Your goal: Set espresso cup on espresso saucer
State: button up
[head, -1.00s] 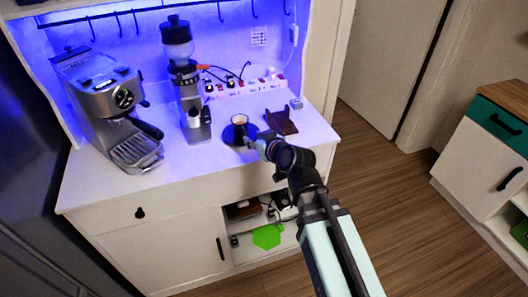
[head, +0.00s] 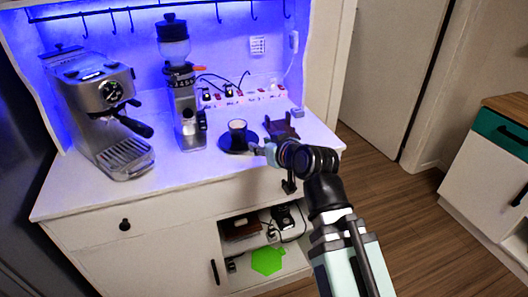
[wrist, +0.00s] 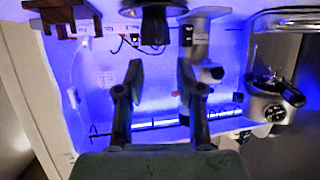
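The small dark espresso cup (head: 237,129) with a pale inside stands upright on the dark round saucer (head: 227,147) on the white counter. In the wrist view, which is upside down, the cup (wrist: 155,26) shows at the top middle, beyond the fingertips, with the saucer (wrist: 142,10) at its base. My gripper (head: 262,151) is at the front right of the saucer in the head view. In the wrist view my gripper (wrist: 160,70) has its two fingers well apart with nothing between them, clear of the cup.
A grinder (head: 186,105) stands left of the saucer, and an espresso machine (head: 100,110) stands further left. A brown wooden stand (head: 281,127) is close on the right. A power strip (head: 240,97) with cables lies behind. The counter's front left is clear.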

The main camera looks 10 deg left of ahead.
jog(key=w+d+f+m+g+h, duration=0.15)
jog(key=d+f, duration=0.25)
jog(key=f, duration=0.8)
jog(key=d+f+m+g+h, duration=0.1)
jog(key=d+f+g+h, duration=0.3)
jog(key=f, duration=0.8)
jog(key=s+d+f+m+g+h, duration=0.1)
jog(key=s+d+f, duration=0.3)
jog(key=f, duration=0.6)
jog(key=s+d+f+m+g+h, duration=0.1)
jog(key=s+d+f+m, duration=0.1)
jog(key=d+f, duration=0.6)
jog(key=s+d+f+m+g+h, duration=0.1)
jog(key=s+d+f+g, duration=0.1)
jog(key=s+d+f, duration=0.4)
jog(key=s+d+f+m+g, duration=0.1)
jog(key=s+f+g, duration=0.1)
jog(key=s+f, duration=0.7)
jog(key=s+d+f+g, duration=0.2)
jog(key=s+d+f, duration=0.1)
jog(key=s, duration=0.5)
jog(key=s+d+f+m+g+h, duration=0.1)
jog(key=s+d+f+g, duration=0.1)
jog(key=s+f, duration=0.4)
jog(key=s+g, duration=0.1)
jog(key=s, duration=0.2)
jog(key=shift+d, duration=0.4)
jog(key=shift+s+m, duration=0.1)
jog(key=shift+m, duration=0.15)
